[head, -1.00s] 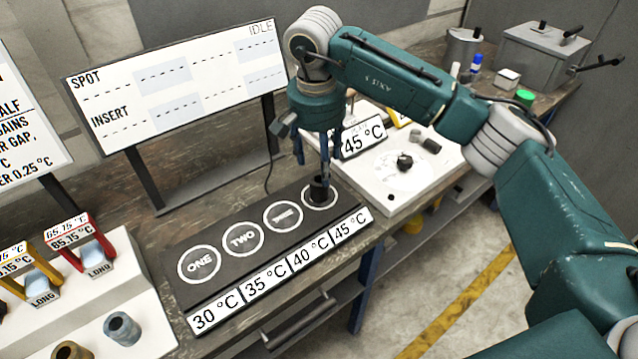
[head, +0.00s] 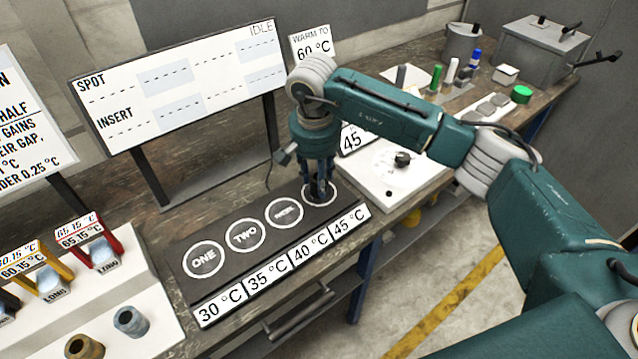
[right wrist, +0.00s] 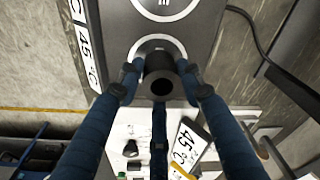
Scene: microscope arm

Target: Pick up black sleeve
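The black sleeve (head: 319,187) stands upright on the fourth circle, by the 45 °C label, of the dark block. In the right wrist view the sleeve (right wrist: 160,78) shows its open bore, with the ring around its base. My right gripper (head: 319,178) is lowered over it, pointing down. In the wrist view the blue fingers of this gripper (right wrist: 160,72) stand on both sides of the sleeve, with a third in front. The fingertips are very close to its wall; whether they press on it is unclear. My left gripper is out of view.
The dark block (head: 219,286) has three bare circles left of the sleeve. A display board (head: 185,80) stands behind it. A white plate with a black knob (head: 402,159) lies to the right. A white stand with sleeves (head: 131,320) is at left.

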